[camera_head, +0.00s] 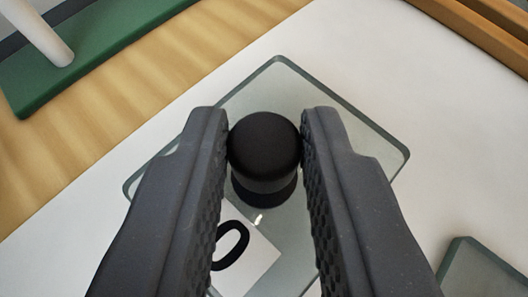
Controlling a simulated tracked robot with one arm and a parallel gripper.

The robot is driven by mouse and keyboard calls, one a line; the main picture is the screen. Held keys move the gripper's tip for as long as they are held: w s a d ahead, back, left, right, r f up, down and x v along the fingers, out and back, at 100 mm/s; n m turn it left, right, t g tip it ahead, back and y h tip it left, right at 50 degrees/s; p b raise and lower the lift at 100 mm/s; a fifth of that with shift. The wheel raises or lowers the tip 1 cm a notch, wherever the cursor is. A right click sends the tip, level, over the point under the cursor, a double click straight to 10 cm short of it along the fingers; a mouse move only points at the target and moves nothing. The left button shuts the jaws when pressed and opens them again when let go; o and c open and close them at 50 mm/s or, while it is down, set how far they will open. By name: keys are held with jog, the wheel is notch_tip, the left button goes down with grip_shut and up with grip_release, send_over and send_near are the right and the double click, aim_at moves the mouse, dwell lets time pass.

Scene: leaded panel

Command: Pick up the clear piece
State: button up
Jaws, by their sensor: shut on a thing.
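The clear piece (285,88) is a flat, greenish-edged pane of glass with rounded corners, seen from above over a white surface. A black round knob (264,150) stands up from its middle. My gripper (264,128) is shut on this knob, with one dark, textured finger touching it on each side. A white label (250,268) with a black oval mark shows by the knob, partly hidden by the left finger. The fingers hide much of the near part of the pane. I cannot tell whether the pane rests on the surface or is raised.
Another glass piece (482,272) lies at the lower right, cut off by the picture edge. A green board (95,55) with a white post (38,32) is at the upper left on wood (190,60). A wooden rail (480,30) runs across the upper right. The white surface (370,60) is clear between them.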

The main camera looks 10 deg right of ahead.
jog(key=shift+r, duration=0.55)
jog(key=shift+s+r, duration=0.15)
jog(key=shift+r, duration=0.05)
jog(key=s+a, duration=0.3)
jog(key=s, duration=0.4)
jog(key=s+a+r, duration=0.1)
jog(key=s+a, duration=0.2)
jog(key=s, duration=0.4)
jog(key=shift+s+a+r, duration=0.15)
jog(key=shift+s+r, duration=0.05)
